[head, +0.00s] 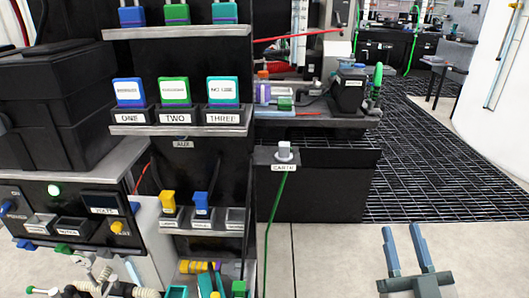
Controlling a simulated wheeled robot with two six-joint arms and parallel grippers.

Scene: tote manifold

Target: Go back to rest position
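My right gripper (402,231) shows at the lower right. Its two blue-grey fingers stand apart and point up and away, with nothing between them. It is over the pale floor, clear of the shelf unit and the dark bench. I cannot make out my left gripper in the head view.
A black shelf unit (181,130) with blue, green and teal blocks labelled ONE, TWO and THREE stands left of centre. A black control panel (70,210) is at the far left. A green cable (270,225) hangs from the EARTH plug (284,152). Dark grid flooring (440,150) lies open behind.

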